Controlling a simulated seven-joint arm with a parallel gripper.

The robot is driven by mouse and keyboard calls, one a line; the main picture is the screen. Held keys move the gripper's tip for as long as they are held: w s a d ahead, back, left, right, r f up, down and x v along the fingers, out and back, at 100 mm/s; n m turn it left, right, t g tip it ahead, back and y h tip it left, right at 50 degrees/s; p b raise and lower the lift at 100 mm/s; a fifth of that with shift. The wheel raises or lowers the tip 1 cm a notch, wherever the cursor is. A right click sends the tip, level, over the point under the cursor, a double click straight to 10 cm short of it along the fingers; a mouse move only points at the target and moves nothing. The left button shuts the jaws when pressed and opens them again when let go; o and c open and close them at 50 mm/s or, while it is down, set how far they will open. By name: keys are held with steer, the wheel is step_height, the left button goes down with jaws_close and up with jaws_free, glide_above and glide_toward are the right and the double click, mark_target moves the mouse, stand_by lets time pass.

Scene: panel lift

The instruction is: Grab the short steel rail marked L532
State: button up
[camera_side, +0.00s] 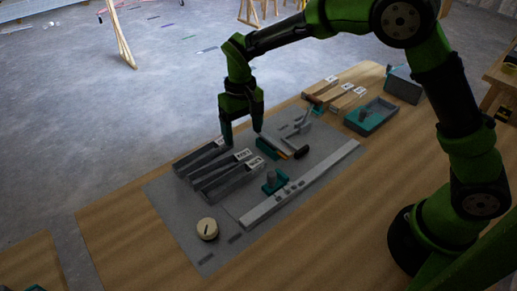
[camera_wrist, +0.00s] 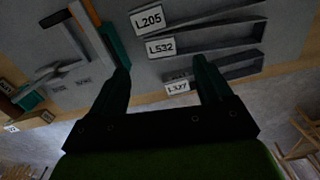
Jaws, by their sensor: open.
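Several short grey steel rails with white end labels lie side by side on the grey mat. The rail marked L532 (camera_wrist: 220,43) is the middle one in the wrist view, between L205 (camera_wrist: 205,17) and a partly covered rail whose label looks like L377 (camera_wrist: 177,87). In the side view L532 appears to be the middle rail (camera_side: 218,169); its label is too small to read there. My gripper (camera_side: 242,136) is open and empty, above the labelled ends of the rails. In the wrist view its fingers (camera_wrist: 162,68) point toward L532, and the right finger hides part of the far rail.
A long light bar (camera_side: 300,186), a teal clamp (camera_side: 272,183) and a round cream piece (camera_side: 207,229) are on the mat (camera_side: 176,222). Tools lie right of my gripper. Labelled wooden pieces (camera_side: 345,99), a teal tray (camera_side: 371,117) and a grey box (camera_side: 403,85) stand at the far right.

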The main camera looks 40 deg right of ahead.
mark_target(243, 154)
step_height(243, 154, down, 8)
steer(key=shift+a+f, duration=0.1)
steer(key=shift+f, duration=0.15)
steer(key=c, duration=1.2)
